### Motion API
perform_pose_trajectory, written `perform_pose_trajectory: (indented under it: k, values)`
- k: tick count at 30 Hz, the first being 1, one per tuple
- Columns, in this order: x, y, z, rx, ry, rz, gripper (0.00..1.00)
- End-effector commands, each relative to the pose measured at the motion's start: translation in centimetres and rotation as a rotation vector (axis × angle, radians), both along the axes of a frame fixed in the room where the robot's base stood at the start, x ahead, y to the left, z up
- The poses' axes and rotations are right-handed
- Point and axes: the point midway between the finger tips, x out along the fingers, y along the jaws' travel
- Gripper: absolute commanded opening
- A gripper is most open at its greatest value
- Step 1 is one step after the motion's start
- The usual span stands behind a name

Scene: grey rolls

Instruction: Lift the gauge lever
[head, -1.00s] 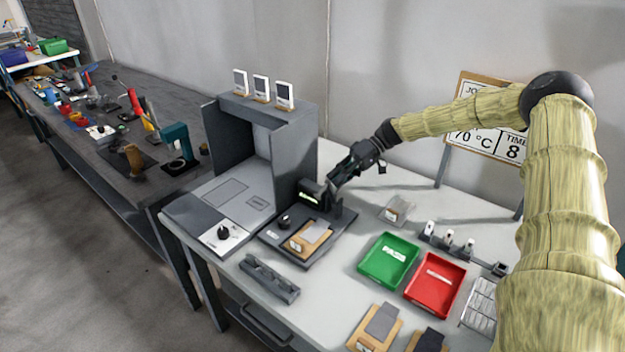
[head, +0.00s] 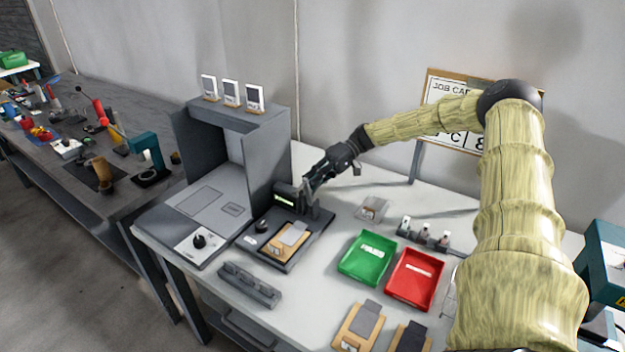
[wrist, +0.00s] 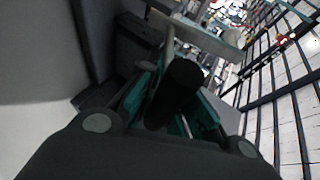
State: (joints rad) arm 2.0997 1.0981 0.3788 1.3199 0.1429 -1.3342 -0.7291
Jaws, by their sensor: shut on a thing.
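The gauge (head: 287,198) is a dark unit with a small lit display, standing at the back of a dark base plate (head: 254,247) on the light table. My gripper (head: 309,190) is at the gauge's right side, reaching in from the upper right. In the wrist view my gripper (wrist: 172,105) has its teal-edged fingers closed around a black cylindrical grip, the end of the gauge lever (wrist: 178,88). The lever's joint with the gauge is hidden in the head view. A wooden block with a grey plate (head: 290,241) lies on the base in front of the gauge.
A grey booth (head: 268,165) stands close on the left. A green tray (head: 367,258) and a red tray (head: 414,279) lie to the right, with a small clear box (head: 371,209) behind them. A grey slotted holder (head: 249,284) lies in front.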

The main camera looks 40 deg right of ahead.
Motion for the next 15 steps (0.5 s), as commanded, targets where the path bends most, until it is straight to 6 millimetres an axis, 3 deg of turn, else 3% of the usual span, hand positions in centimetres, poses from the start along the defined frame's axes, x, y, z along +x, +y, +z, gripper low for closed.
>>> perform_pose_trajectory:
  k: [1, 4, 15]
  values:
    - [0.45, -0.35, 0.62, 0.001, -0.008, -0.012, 0.13]
    - [0.42, -0.24, 0.51, 0.0, -0.007, -0.008, 0.3]
    - [0.32, 0.1, 0.36, -0.004, -0.002, -0.001, 0.3]
